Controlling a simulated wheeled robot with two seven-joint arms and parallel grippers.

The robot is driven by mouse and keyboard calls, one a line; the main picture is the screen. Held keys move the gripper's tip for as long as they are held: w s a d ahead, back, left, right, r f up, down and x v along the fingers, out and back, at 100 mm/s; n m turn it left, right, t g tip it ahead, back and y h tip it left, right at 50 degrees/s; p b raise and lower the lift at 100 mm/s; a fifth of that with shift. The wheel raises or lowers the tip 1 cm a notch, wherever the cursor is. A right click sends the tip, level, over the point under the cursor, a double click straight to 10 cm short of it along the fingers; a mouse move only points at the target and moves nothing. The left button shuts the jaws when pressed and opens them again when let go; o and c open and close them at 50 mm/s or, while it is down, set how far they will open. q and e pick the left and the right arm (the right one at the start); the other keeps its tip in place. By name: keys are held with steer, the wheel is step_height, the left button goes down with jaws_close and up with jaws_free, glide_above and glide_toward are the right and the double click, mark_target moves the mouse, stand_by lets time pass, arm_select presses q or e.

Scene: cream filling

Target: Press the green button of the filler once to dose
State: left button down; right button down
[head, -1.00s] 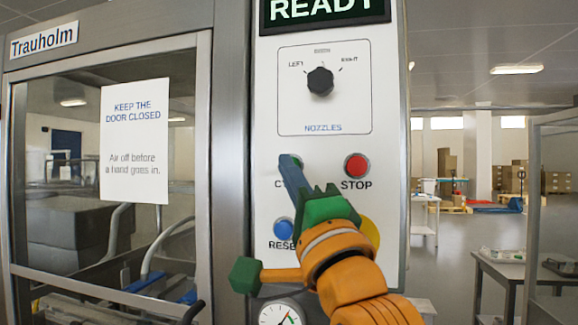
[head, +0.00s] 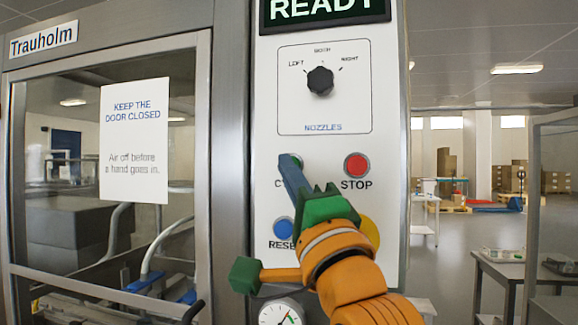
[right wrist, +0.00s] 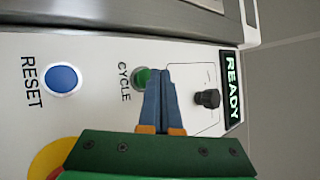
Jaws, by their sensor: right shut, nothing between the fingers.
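The green button (right wrist: 140,77), labelled CYCLE, is on the white panel (head: 385,100) of the filler. It shows in the right wrist view just beside the fingertips. In the head view it is almost wholly covered by my right gripper (head: 287,160). That gripper is shut and empty, its blue fingers pointing at the panel with the tips in front of the button. The fingers also show in the right wrist view (right wrist: 160,74). I cannot tell whether the tips touch the button. My left gripper is not in view.
A red STOP button (head: 356,165) is to the right of the green one. A blue RESET button (head: 283,228) and a partly hidden yellow part (head: 370,232) are below. A black nozzle knob (head: 320,80) and a READY display (head: 325,10) are above. A gauge (head: 281,314) is lower down.

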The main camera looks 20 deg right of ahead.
steer(key=shift+w, duration=0.1)
stand_by(0.5)
steer(key=shift+w+d, duration=0.25)
steer(key=shift+w+d+p, duration=0.25)
steer(key=shift+w+p, duration=0.05)
steer(key=shift+w, duration=0.1)
stand_by(0.7)
steer(key=shift+s+a, duration=0.1)
steer(key=shift+s, duration=0.05)
stand_by(0.3)
steer(key=shift+s+a, duration=0.35)
steer(key=shift+s, duration=0.2)
steer(key=s+a, duration=0.1)
steer(key=s+a+b, duration=0.1)
steer(key=s, duration=0.2)
steer(key=shift+s+a, duration=0.1)
steer(key=shift+a, duration=0.3)
